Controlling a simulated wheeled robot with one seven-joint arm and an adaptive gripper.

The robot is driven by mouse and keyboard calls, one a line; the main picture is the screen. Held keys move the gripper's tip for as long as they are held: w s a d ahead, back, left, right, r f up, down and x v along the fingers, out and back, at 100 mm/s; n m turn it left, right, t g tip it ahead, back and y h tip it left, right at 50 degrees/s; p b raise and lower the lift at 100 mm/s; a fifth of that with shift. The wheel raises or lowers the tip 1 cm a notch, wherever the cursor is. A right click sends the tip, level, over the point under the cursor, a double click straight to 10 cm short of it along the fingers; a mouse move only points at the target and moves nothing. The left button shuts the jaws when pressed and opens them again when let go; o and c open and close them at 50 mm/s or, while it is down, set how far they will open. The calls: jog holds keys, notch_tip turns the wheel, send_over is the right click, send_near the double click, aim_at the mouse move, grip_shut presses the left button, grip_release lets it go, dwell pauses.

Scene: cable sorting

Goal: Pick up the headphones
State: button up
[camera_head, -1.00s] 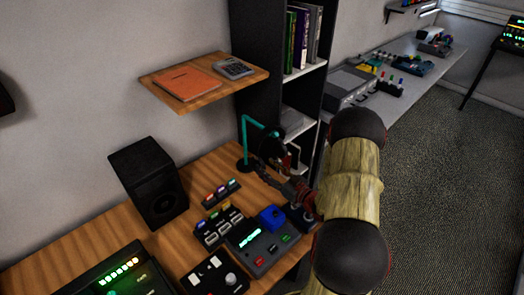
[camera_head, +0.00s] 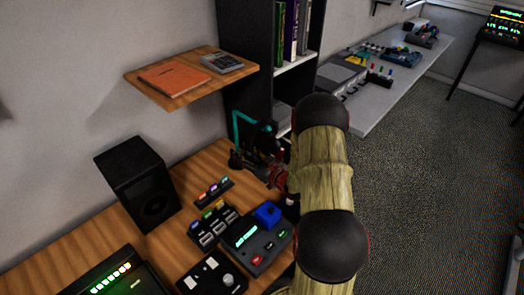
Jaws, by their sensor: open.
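A teal stand (camera_head: 236,126) with a dark base is at the back right of the wooden desk. The dark headphones (camera_head: 265,136) appear to hang from it, small and partly hidden. My gripper (camera_head: 262,166), dark with reddish parts, is open close in front of the headphones. My large wood-coloured arm hides part of that corner. I cannot tell whether the fingers touch the headphones or are around them.
The desk holds a black speaker (camera_head: 139,185), a device with a blue block (camera_head: 268,214), small boxes (camera_head: 212,228) and a control pad (camera_head: 212,280). A wooden wall shelf (camera_head: 190,80) hangs above. A dark bookcase (camera_head: 250,70) stands behind the stand. Carpet (camera_head: 430,200) is clear at right.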

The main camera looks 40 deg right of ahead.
jog(key=shift+w, duration=0.1)
jog(key=shift+c, duration=1.3)
grip_shut()
